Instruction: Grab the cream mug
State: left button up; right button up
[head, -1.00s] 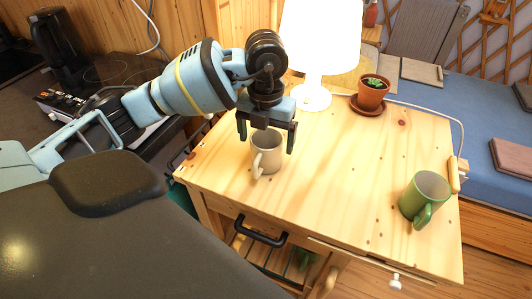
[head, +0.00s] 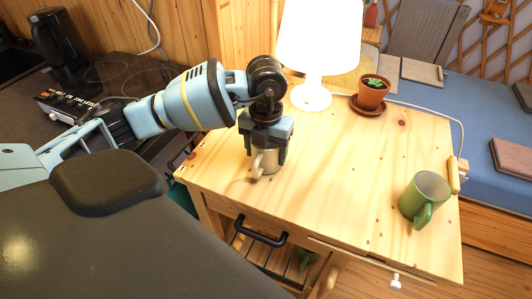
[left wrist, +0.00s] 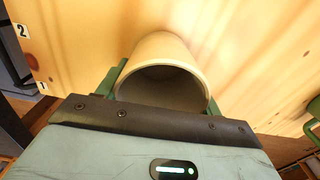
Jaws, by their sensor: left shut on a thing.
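The cream mug (head: 266,161) stands upright on the wooden table (head: 330,185), near its left side, with its handle towards me in the head view. My left gripper (head: 267,152) points down over the mug, its two fingers on either side of the mug's wall, shut on it. In the left wrist view the mug (left wrist: 165,50) shows its open rim between the green fingers of the left gripper (left wrist: 162,95). The mug's upper part is hidden by the gripper in the head view. My right gripper is in neither view.
A green mug (head: 423,200) stands at the table's right. A white lamp (head: 312,95) and a potted plant (head: 371,95) on a saucer are at the back. A stove (head: 120,75) lies to the left. The table's middle is clear.

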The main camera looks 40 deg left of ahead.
pick_arm(q)
jog(key=shift+c, duration=1.1)
jog(key=shift+r, duration=0.2)
jog(key=shift+r, duration=0.25)
jog(key=r, duration=0.2)
jog(key=shift+s+d+r, duration=0.2)
jog(key=shift+s+r, duration=0.05)
jog(key=shift+r, duration=0.15)
jog(key=s+d+r, duration=0.1)
jog(key=s+d, duration=0.7)
jog(key=s, duration=0.5)
jog(key=shift+d+r, duration=0.15)
